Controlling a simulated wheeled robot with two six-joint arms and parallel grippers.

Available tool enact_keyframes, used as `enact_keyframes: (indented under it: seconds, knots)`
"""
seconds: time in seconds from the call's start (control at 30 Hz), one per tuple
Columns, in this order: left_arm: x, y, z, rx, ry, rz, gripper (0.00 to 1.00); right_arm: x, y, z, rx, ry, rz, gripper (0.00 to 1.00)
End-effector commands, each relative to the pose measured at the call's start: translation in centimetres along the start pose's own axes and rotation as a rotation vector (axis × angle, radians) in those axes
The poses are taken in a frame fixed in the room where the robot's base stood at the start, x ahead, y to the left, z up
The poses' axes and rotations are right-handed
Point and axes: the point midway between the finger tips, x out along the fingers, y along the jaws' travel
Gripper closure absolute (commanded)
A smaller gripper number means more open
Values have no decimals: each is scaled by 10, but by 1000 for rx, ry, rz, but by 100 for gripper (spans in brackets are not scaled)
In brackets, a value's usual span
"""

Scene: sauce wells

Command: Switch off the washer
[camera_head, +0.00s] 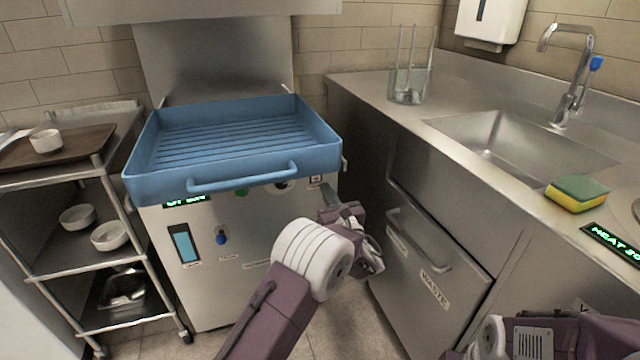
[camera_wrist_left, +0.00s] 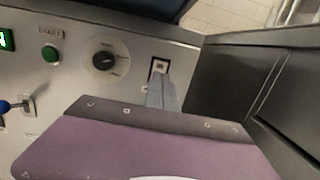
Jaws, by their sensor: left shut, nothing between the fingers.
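The washer (camera_head: 270,230) is a steel machine with a control panel on its front. The fingers partly cover the switch's lower part in the left wrist view (camera_wrist_left: 161,88).
A blue rack (camera_head: 160,180) sits on the washer and overhangs the panel. A waste drawer (camera_head: 430,265) and sink counter stand to the right, with a sponge (camera_head: 577,193). A shelf cart (camera_head: 60,265) with bowls stands left. Part of my right arm shows at the lower right.

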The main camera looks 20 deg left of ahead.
Motion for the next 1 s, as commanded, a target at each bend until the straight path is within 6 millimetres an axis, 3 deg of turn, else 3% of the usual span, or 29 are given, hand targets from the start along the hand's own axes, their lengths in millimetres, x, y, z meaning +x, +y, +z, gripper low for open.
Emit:
enact_keyframes:
  seconds: [0.1, 0.33, 0.73, 0.93, 1.0]
  knots:
    - [24, 1, -4, -1, -1, 3, 100, 10, 0, 1, 0, 0, 0, 18]
    - [52, 0, -2, 0, 1, 1, 100, 18, 0, 2, 0, 0, 0, 18]
    - [58, 0, 1, 1, 2, 0, 100, 18, 0, 2, 0, 0, 0, 18]
    - [67, 0, 11, 0, 77, 0, 100, -13, 0, -1, 0, 0, 0, 18]
    - [66, 0, 4, 0, 76, 0, 100, -4, 0, -1, 0, 1, 0, 18]
